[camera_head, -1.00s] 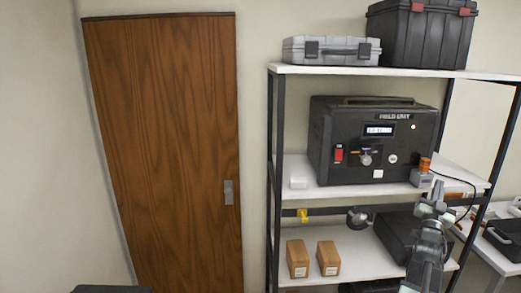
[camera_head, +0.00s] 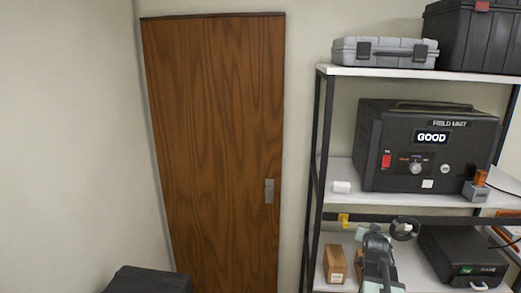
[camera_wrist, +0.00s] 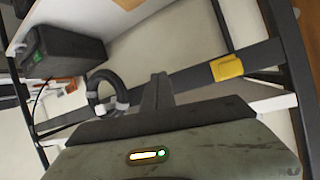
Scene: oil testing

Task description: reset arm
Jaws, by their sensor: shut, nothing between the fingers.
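My gripper (camera_wrist: 160,92) shows in the wrist view with its fingers together and nothing between them. In the head view my arm rises at the lower right, in front of the lower part of the shelf rack (camera_head: 313,170). The black field unit (camera_head: 432,150) sits on the middle shelf, and its display reads "GOOD". My arm is below this unit and apart from it.
Cardboard boxes (camera_head: 335,264) and a black device (camera_head: 462,258) are on the lower shelf. A yellow tag (camera_head: 344,219) is on the crossbar; it also shows in the wrist view (camera_wrist: 227,67). Cases (camera_head: 385,52) stand on top. A wooden door (camera_head: 215,150) is at left.

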